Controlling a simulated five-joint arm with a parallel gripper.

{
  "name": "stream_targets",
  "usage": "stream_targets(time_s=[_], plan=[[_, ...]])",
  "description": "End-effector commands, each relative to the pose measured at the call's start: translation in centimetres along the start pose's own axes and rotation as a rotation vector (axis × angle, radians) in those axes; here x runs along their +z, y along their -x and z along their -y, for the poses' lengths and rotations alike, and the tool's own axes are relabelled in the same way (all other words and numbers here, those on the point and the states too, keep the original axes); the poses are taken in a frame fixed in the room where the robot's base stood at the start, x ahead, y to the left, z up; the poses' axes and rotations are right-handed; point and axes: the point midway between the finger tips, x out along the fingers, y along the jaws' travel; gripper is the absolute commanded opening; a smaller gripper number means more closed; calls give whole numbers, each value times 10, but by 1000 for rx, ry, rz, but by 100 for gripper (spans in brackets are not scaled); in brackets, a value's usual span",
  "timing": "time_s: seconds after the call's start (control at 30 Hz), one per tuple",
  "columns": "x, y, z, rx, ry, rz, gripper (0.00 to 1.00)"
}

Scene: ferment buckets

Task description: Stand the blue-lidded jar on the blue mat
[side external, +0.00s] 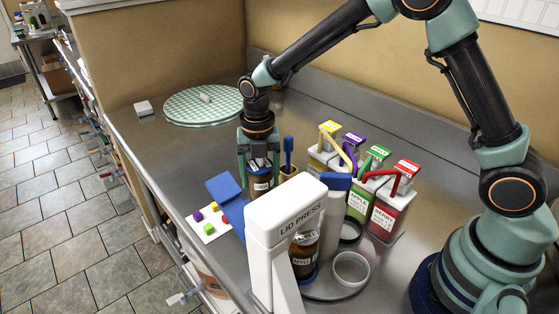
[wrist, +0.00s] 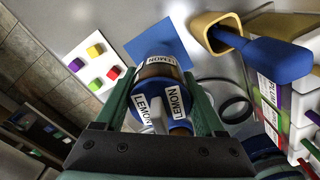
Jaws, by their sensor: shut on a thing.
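My gripper (side external: 259,160) points down and is shut on a blue-lidded jar (side external: 261,186), an amber jar with white labels. In the wrist view the jar (wrist: 180,128) sits between both fingers, with its blue lid and LEMON labels showing. The blue mat (side external: 222,187) lies to the left of the jar in the side view, partly hidden by the lid press. The gap beneath the jar cannot be judged.
The white lid press (side external: 285,220) stands in front, with an apple jar (side external: 304,253) in it. A white tile (side external: 209,232) with coloured cubes lies beside the mat. A yellow holder (wrist: 208,24) with a blue-handled tool and several labelled buckets (side external: 386,212) stand to the right.

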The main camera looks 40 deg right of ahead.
Motion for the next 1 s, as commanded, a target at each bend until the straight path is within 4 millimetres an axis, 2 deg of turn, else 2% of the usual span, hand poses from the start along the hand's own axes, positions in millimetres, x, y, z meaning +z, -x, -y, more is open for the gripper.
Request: stream_targets(time_s=[0.1, 0.2, 0.6, 0.63, 0.67, 0.7, 1.0], plan=[[0, -18, 0, -2, 0, -1, 0], [0, -24, 0, 0, 0, 0, 0], [0, -28, 0, 0, 0, 0, 0], [0, -28, 0, 0, 0, 0, 83], [0, -28, 0, 0, 0, 0, 94], [0, -28, 0, 0, 0, 0, 100], [0, -24, 0, 1, 0, 1, 100]])
